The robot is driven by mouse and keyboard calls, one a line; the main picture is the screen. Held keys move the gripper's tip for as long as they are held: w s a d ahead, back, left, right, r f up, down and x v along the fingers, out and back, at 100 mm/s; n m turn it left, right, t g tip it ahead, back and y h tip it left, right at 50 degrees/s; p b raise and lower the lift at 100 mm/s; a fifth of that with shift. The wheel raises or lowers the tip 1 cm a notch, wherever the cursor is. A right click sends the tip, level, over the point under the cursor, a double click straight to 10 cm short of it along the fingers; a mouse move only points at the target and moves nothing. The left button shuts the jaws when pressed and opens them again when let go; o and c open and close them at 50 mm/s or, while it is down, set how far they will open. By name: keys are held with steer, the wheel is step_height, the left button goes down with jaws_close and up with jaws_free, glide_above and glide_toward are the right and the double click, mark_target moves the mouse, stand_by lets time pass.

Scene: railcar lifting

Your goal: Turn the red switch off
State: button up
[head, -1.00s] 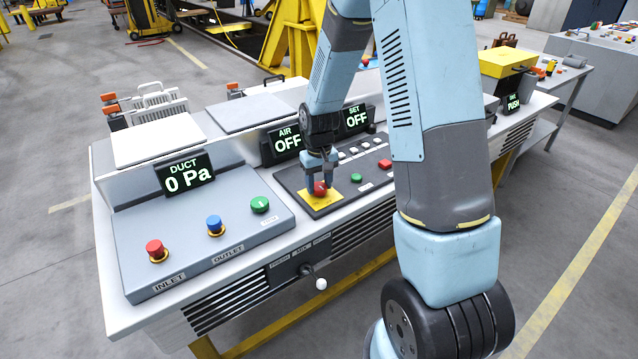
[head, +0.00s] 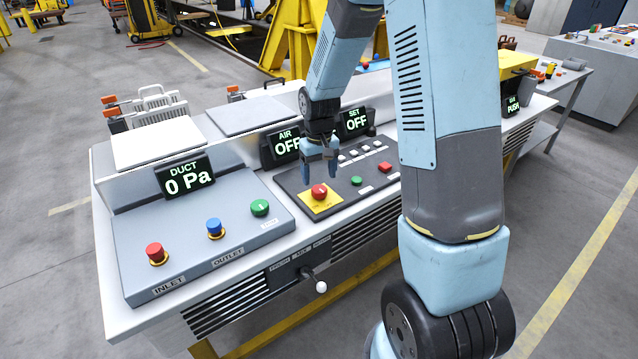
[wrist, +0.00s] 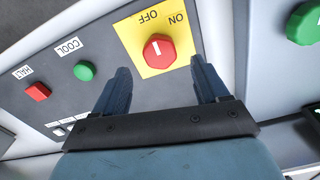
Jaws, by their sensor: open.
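The red switch (head: 319,191) is a round knob on a yellow plate (head: 327,205) on the dark control panel. In the wrist view the red switch (wrist: 158,50) has a white mark, which lies roughly in line with the OFF label (wrist: 148,15); the ON label (wrist: 178,18) is beside it. My gripper (head: 319,172) is open and empty just above the switch, apart from it. In the wrist view my gripper's fingers (wrist: 160,68) stand on either side below the knob. The AIR display (head: 286,145) and SET display (head: 356,120) read OFF.
A green button (head: 357,181) and a red button (head: 385,167) sit to the right on the same panel. The left panel has red (head: 155,252), blue (head: 214,227) and green (head: 260,207) knobs. The DUCT display (head: 184,176) reads 0 Pa. A white-tipped lever (head: 320,286) sticks out in front.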

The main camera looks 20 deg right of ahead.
mark_target(319, 188)
step_height(319, 188, up, 9)
stand_by(0.3)
steer(key=shift+r, duration=0.1)
steer(key=s+d+r+m+t, duration=0.1)
steer(key=s+d+r+t, duration=0.2)
steer(key=s+r, duration=0.95)
steer(key=s+d+r+m+t, duration=0.1)
steer(key=s+r, duration=0.4)
steer(key=s, duration=0.9)
steer(key=shift+t, duration=0.8)
steer(key=shift+d, duration=0.1)
